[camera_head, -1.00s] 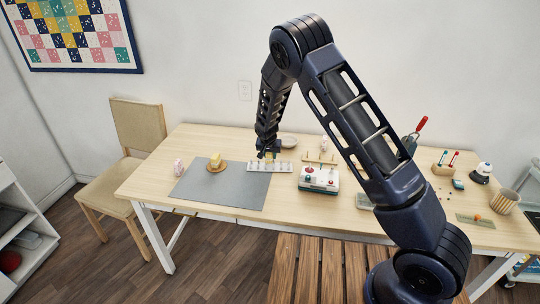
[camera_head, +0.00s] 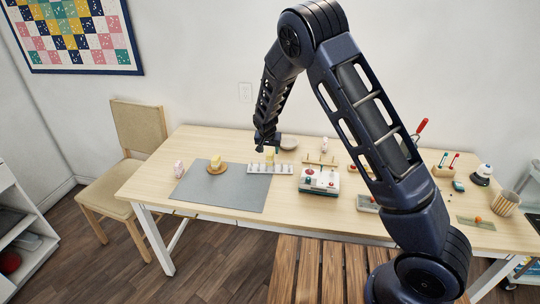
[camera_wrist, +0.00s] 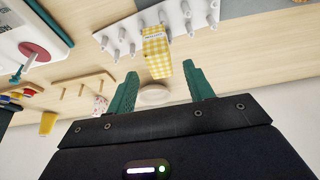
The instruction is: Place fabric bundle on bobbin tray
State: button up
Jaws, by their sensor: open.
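A yellow checked fabric bundle (camera_wrist: 157,58) stands on the white pegged bobbin tray (camera_wrist: 113,38), among its pegs, in the wrist view. In the head view the bundle (camera_head: 270,157) shows as a small yellow block on the tray (camera_head: 256,169), at the right edge of the grey mat. My gripper (camera_wrist: 160,69) is open, with its green fingers on either side of the bundle's near end in the picture and visible gaps to it. In the head view my gripper (camera_head: 267,146) is just above the bundle. The bundle's contact with the tray is partly hidden.
A red-knobbed white box (camera_head: 319,180) stands right of the tray, and a wooden peg rack (camera_head: 321,160) behind it. A pale dish (camera_head: 288,143) lies behind the gripper. The grey mat (camera_head: 222,190) is mostly clear.

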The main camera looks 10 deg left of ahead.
jog(key=v, duration=0.6)
jog(key=s+d+r, duration=0.2)
jog(key=d+r, duration=0.5)
jog(key=d, duration=0.3)
jog(key=s+d+r+g+y, duration=0.1)
jog(key=s+d+r, duration=0.2)
jog(key=d+r, duration=0.55)
jog(key=s+d+r, duration=0.2)
jog(key=d+r, duration=0.4)
jog(key=d, duration=0.6)
jog(key=s+d+r, duration=0.3)
jog(key=s+d, duration=0.5)
jog(key=s, duration=0.4)
jog(key=s+d+r+t+h, duration=0.1)
jog(key=s+d+r, duration=0.1)
jog(key=s+d, duration=0.6)
jog(key=s, duration=0.4)
jog(key=shift+s+d+r, duration=0.3)
jog(key=shift+s+r, duration=0.05)
jog(key=shift+r, duration=0.05)
